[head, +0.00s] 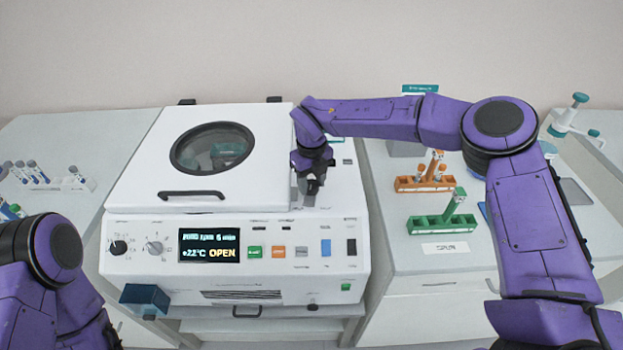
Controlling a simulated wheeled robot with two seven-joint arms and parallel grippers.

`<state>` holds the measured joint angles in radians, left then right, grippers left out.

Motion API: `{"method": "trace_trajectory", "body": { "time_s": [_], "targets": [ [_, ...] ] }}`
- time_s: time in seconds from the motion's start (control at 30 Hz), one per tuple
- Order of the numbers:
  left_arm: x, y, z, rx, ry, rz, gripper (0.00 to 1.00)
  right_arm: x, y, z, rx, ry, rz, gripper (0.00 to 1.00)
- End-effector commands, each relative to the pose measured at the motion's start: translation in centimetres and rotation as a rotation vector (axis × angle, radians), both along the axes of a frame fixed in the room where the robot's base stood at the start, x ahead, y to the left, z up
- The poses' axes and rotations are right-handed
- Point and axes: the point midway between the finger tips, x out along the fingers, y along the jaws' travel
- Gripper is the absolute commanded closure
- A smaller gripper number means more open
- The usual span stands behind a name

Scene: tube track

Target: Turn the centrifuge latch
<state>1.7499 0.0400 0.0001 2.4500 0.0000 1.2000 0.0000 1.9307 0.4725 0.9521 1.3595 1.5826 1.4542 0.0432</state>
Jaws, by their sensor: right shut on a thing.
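The white centrifuge (134,188) stands in the middle with its lid (252,172) down. The lid has a round dark-rimmed window and a black handle (192,195) at its front edge. Its display (209,246) reads "OPEN". My right gripper (311,188) points down at the top right of the centrifuge, beside the lid, and is shut on the latch there. The latch (306,200) is mostly hidden by the gripper; a grey part shows just below the fingers. My left arm is at the lower left, and its gripper is not clearly in view.
An orange rack (425,184) and a green rack (441,223) with tubes stand on the right bench. A pipette stand (571,120) is at the far right. Tubes in a rack (75,182) are on the left bench.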

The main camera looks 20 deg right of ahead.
Motion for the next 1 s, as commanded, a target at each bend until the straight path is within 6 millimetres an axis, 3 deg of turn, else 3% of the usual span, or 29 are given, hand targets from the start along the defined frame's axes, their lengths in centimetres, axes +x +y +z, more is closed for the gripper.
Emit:
{"method": "trace_trajectory", "body": {
  "time_s": [0.3, 0.87, 0.9, 0.97, 1.0],
  "targets": [
    [0.0, 0.0, 0.45, 0.0, 0.0, 0.0, 0.57, -0.09, -0.01, -0.17, -0.001, 0.004, 0.13, 0.85],
    [0.0, 0.0, 0.49, 0.0, 0.0, 0.0, 0.57, -0.1, 0.04, -0.24, -0.001, 0.003, 0.163, 0.85],
    [0.0, 0.0, 0.49, 0.0, 0.0, 0.0, 0.57, -0.11, 0.03, -0.24, -0.001, 0.003, 0.163, 0.51],
    [0.0, 0.0, 0.49, 0.0, 0.0, 0.0, 0.57, -0.1, 0.04, -0.24, -0.001, 0.003, 0.163, 0.32],
    [0.0, 0.0, 0.49, 0.0, 0.0, 0.0, 0.57, -0.09, 0.04, -0.21, -0.001, 0.003, 0.163, 0.29]
  ]
}}
